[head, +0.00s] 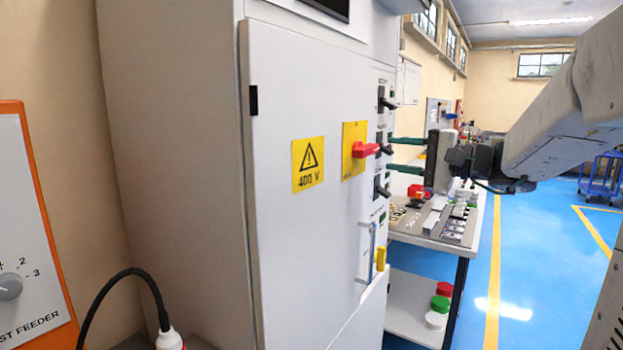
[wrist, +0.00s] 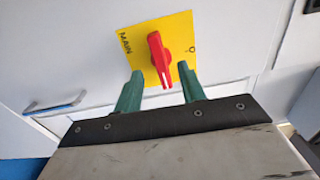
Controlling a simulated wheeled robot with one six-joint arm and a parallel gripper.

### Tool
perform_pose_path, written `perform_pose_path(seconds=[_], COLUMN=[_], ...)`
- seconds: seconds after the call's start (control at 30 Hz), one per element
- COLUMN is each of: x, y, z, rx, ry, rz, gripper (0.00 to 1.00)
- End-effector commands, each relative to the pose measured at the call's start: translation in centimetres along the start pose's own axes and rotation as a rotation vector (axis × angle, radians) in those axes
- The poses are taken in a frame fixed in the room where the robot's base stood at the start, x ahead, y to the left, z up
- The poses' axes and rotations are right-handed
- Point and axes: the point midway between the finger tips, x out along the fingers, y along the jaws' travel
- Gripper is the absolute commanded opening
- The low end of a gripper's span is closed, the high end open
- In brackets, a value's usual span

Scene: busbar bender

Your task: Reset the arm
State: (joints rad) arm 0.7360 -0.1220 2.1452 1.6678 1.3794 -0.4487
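My gripper (head: 389,153) is open, its two green fingers spread and level in front of the cabinet. In the wrist view the gripper (wrist: 160,72) has nothing between its fingertips but the view of a red rotary handle (wrist: 159,58) on a yellow plate (wrist: 181,27) marked MAIN. In the head view the red handle (head: 366,150) and its yellow plate (head: 352,135) sit on the cabinet door, left of the fingertips. The fingers look apart from the handle, though the exact gap is hard to tell.
The grey cabinet (head: 285,90) bears a 400 V sign (head: 308,165) and black switch handles (head: 382,190) along its right side. A workbench (head: 425,238) with parts stands behind. An orange-framed feeder panel (head: 25,200) is at left. Blue floor (head: 540,260) at right is open.

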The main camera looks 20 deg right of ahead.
Motion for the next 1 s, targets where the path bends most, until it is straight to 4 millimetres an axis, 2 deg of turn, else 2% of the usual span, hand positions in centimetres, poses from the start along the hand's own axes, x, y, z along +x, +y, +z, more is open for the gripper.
perform_pose_path(seconds=[0.17, 0.27, 0.37, 0.47, 0.5, 0.6, 0.7, 0.83, 0.9, 1.0], x=[0.0, -0.3, -1.0, -1.9, -2.6, -5.0, -8.3, -12.5, -13.8, -14.6], y=[0.5, 3.6, 7.8, 11.9, 13.3, 16.6, 19.1, 21.0, 21.3, 21.2], z=[0.1, 1.2, 4.8, 10.2, 12.4, 17.2, 21.1, 24.1, 24.9, 25.9], rx=[0.031, 0.077, 0.101, 0.077, 0.054, -0.042, -0.192, -0.465, -0.601, -0.741], ry=[-0.003, -0.038, -0.108, -0.217, -0.261, -0.362, -0.450, -0.538, -0.569, -0.606], rz=[0.022, 0.138, 0.337, 0.575, 0.671, 0.907, 1.129, 1.360, 1.423, 1.443], gripper=[0.40, 0.40, 0.40, 0.40, 0.40, 0.40, 0.40, 0.40, 0.40, 0.40])
